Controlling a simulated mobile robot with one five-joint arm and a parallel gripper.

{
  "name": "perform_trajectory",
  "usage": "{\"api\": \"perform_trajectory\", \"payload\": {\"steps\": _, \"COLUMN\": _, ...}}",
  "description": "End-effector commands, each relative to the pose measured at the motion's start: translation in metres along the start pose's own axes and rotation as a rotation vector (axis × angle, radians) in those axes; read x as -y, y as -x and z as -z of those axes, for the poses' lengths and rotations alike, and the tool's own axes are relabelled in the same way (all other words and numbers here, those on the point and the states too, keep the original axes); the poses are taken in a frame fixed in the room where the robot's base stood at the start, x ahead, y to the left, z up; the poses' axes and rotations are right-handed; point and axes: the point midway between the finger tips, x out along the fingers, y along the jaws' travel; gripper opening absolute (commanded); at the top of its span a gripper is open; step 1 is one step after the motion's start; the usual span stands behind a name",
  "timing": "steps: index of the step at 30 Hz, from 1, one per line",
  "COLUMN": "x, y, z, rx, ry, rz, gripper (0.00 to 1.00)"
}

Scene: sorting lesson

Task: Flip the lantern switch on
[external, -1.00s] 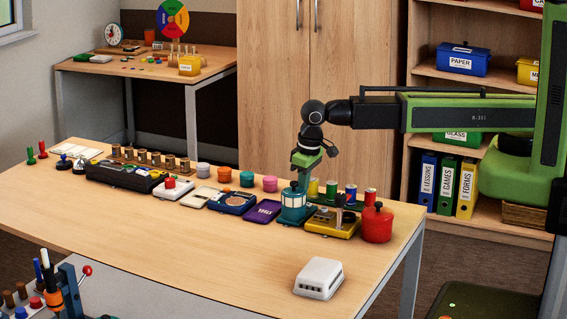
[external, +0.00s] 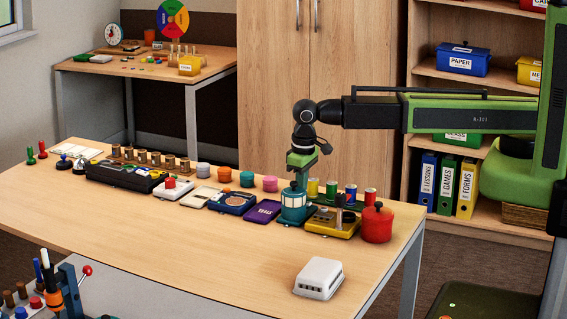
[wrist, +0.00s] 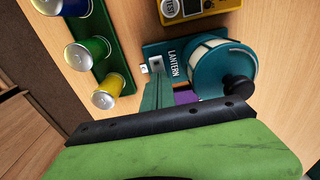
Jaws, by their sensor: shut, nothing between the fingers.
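The lantern (external: 293,208) is teal with pale panes and stands upright near the right part of the table. In the wrist view the lantern (wrist: 214,66) shows its dark top knob and a teal base plate lettered LANTERN. A small white switch piece (wrist: 155,65) sits on that plate beside the lantern body; its on or off position is too small to tell. My gripper (external: 301,184) points down just behind the lantern, shut and empty. In the wrist view its fingertips (wrist: 158,84) are close to the switch; I cannot tell whether they touch it.
Green, blue and yellow cans (wrist: 98,48) stand in a green rack beside the switch. A yellow tester (external: 331,222) and a red pot (external: 377,224) are right of the lantern, a purple tray (external: 262,211) left. The table's front is mostly clear around a white box (external: 319,278).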

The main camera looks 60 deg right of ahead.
Motion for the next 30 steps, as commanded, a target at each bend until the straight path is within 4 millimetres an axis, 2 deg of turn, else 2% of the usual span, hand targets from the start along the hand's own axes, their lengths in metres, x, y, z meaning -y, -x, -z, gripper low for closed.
{"api": "perform_trajectory", "payload": {"steps": 1, "x": -0.004, "y": -0.004, "z": -0.009, "rx": 0.016, "ry": 0.001, "rz": -0.009, "gripper": 0.00}}
{"api": "perform_trajectory", "payload": {"steps": 6, "x": -0.003, "y": -0.003, "z": -0.018, "rx": 0.017, "ry": 0.001, "rz": -0.008, "gripper": 0.00}}
{"api": "perform_trajectory", "payload": {"steps": 16, "x": -0.001, "y": -0.003, "z": -0.022, "rx": 0.020, "ry": 0.003, "rz": -0.003, "gripper": 0.00}}
{"api": "perform_trajectory", "payload": {"steps": 20, "x": -0.001, "y": 0.002, "z": -0.022, "rx": 0.017, "ry": 0.003, "rz": -0.002, "gripper": 0.00}}
{"api": "perform_trajectory", "payload": {"steps": 26, "x": -0.002, "y": 0.033, "z": -0.017, "rx": -0.004, "ry": 0.001, "rz": 0.004, "gripper": 0.00}}
{"api": "perform_trajectory", "payload": {"steps": 30, "x": -0.002, "y": 0.066, "z": -0.012, "rx": -0.024, "ry": 0.000, "rz": 0.009, "gripper": 0.00}}
